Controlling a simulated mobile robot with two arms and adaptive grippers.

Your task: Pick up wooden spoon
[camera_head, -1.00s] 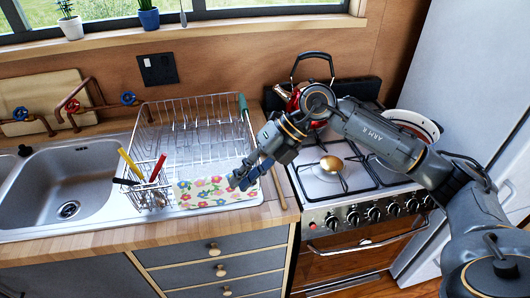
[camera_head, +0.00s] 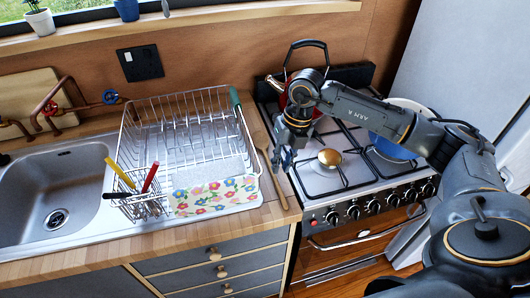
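The wooden spoon (camera_head: 275,175) lies on the narrow wooden counter strip between the dish rack and the stove. Its bowl end points to the wall and its handle runs toward the counter's front edge. My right gripper (camera_head: 283,160) points down beside the spoon, just to its right, close to the stove's left edge. Its fingertips look apart, with nothing between them. I cannot tell its exact height above the counter. My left gripper is not in view.
A wire dish rack (camera_head: 184,110) with a flowered cloth (camera_head: 214,195) and a utensil holder (camera_head: 143,208) stands left of the spoon. The stove (camera_head: 325,180) is to the right, with a red kettle (camera_head: 283,98) behind my gripper. The sink (camera_head: 60,180) is far left.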

